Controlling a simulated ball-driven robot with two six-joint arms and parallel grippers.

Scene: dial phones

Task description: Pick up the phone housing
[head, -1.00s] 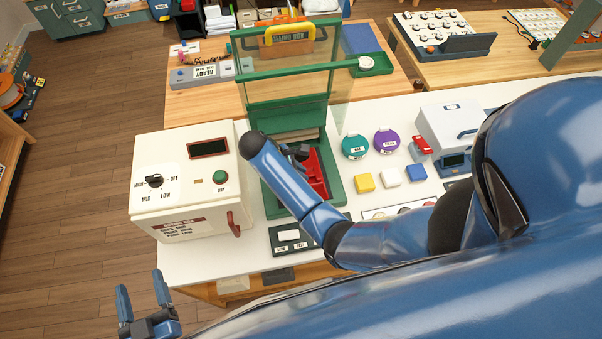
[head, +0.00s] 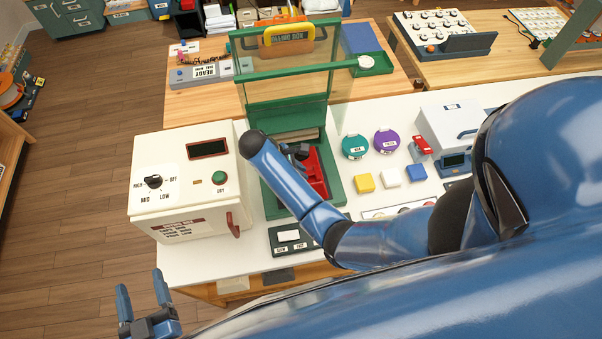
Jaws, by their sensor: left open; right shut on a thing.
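The red phone housing (head: 315,175) sits in the green box (head: 334,190), whose clear-panelled lid frame (head: 285,73) stands raised behind it. My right gripper (head: 303,153) is at the housing's upper left part and is shut on it. My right forearm covers much of the box's left side and part of the gripper, so the fingertips are partly hidden. My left gripper (head: 143,301) is open and empty at the bottom left, over the floor, in front of the white table and well apart from the housing.
A white oven-like box (head: 190,190) with a dial and green button stands left of the green box. Teal (head: 355,146) and purple (head: 387,142) round tins and several coloured blocks lie to the right. A small dark panel (head: 290,238) lies in front.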

